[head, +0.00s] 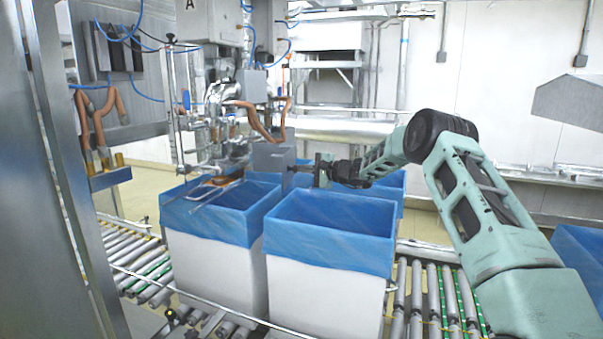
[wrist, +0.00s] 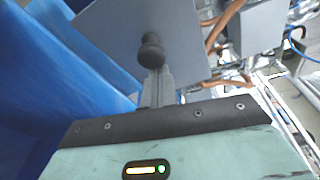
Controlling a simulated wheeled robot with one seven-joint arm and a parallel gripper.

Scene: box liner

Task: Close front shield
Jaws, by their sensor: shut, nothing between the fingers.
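A flat grey panel with a black knob, which looks like the front shield (wrist: 110,30), fills the top of the wrist view. The black knob (wrist: 151,48) lines up with my fingertips there. In the head view a grey block (head: 272,156) stands just left of my gripper, behind the blue-lined boxes; I cannot tell whether it is the same panel. My gripper (head: 318,170) is shut and empty, above the back edge of the front right box. Its closed fingers also show in the wrist view (wrist: 156,80). Whether they touch the knob or panel cannot be told.
White boxes with blue liners, one at front left (head: 215,245) and one at front right (head: 328,290), stand on a roller conveyor (head: 440,300). Metal rods (head: 215,190) lie over the left box. Pipes and copper hoses (head: 265,120) crowd the space behind. A steel post (head: 65,150) stands at left.

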